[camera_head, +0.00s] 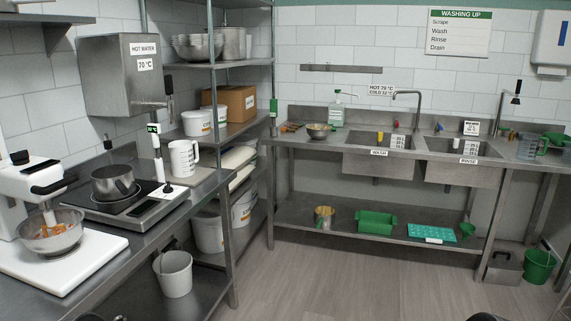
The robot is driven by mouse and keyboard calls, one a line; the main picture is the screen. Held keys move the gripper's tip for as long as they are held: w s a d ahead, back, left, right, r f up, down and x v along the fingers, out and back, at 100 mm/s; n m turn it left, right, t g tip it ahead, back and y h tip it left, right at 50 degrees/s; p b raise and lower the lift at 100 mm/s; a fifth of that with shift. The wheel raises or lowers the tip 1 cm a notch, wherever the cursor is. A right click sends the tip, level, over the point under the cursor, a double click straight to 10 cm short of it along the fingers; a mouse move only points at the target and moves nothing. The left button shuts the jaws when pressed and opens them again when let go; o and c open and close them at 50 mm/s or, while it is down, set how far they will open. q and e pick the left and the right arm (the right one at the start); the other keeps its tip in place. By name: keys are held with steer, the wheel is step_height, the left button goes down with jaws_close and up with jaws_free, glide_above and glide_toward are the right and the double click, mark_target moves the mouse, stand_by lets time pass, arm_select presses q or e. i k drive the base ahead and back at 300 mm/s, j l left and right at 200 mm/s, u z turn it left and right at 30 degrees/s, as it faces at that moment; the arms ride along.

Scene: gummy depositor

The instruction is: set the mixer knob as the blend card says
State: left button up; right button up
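A white mixer (22,184) stands on the steel counter at the left edge, partly cut off by the frame. Its head reaches over a metal bowl (50,236) with orange pieces in it. A dark, cylinder-like part (47,178) shows on the head; I cannot tell whether it is the knob. No knob setting is readable. I cannot pick out a blend card; a small white card (471,127) by the right sink is too small to read. Neither gripper is in view.
A hob (133,209) with a pot (113,184) and a measuring jug (184,158) share the left counter. A hot water dispenser (120,75) hangs above. A white bucket (173,274) is below. Sinks (380,144) line the back wall. The middle floor is clear.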

mark_target(20, 158)
steer(key=u, duration=1.3)
